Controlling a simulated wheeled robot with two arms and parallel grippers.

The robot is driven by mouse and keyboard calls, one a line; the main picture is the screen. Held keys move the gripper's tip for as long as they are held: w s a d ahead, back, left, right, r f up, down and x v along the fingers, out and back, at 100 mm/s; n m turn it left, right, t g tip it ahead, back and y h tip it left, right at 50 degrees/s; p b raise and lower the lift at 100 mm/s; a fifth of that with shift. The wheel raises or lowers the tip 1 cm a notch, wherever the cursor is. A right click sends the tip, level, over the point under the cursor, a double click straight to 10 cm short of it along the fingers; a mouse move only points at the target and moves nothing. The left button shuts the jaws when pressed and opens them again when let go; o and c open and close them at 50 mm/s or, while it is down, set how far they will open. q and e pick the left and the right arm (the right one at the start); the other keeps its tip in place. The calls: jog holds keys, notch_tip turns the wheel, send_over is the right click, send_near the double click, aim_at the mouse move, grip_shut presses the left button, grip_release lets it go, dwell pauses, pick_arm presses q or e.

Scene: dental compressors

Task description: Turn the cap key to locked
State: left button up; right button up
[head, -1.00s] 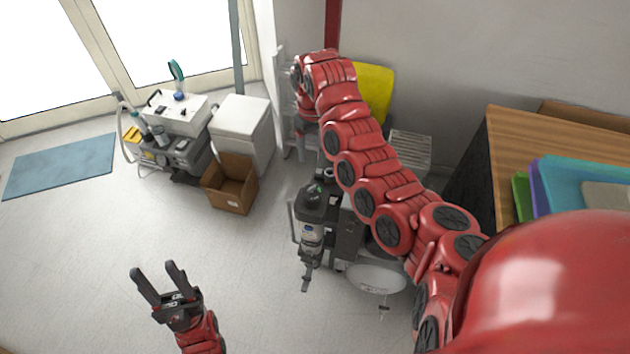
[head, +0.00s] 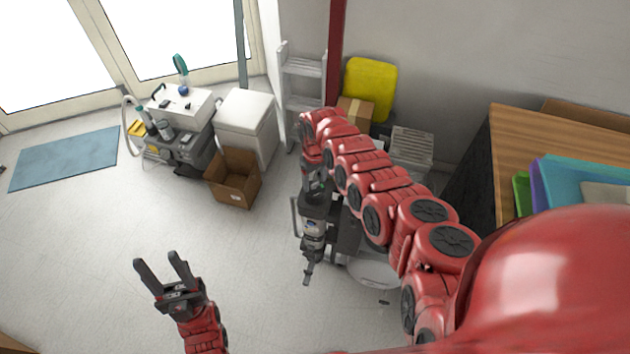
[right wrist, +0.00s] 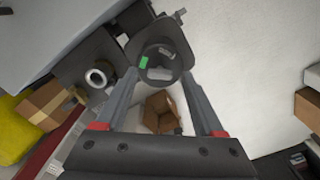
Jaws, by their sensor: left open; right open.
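A dark compressor unit with a grey cylinder (head: 312,228) stands on the floor at the centre of the head view. In the right wrist view its dark round cap (right wrist: 158,48) shows a green mark and a light grey piece that looks like the key (right wrist: 160,74). My right gripper (right wrist: 159,78) is open, its fingers either side of the cap's near part in the picture. I cannot tell whether they touch it. In the head view it is right above the unit and hides its top. My left gripper (head: 161,262) is open and empty over bare floor.
A cardboard box (head: 233,180), a white cabinet (head: 243,120) and a trolley with equipment (head: 178,145) stand at the left back. A grey step ladder (head: 303,85) and yellow chair (head: 370,90) are behind. A wooden desk (head: 505,150) is at right.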

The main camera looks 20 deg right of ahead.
jog(key=shift+f, duration=0.25)
grip_shut()
jog(key=shift+a+m, duration=0.1)
jog(key=shift+m, duration=0.5)
jog(key=shift+f+m+b, duration=0.15)
jog(key=shift+m+b, duration=0.35)
jog(key=shift+m, duration=0.5)
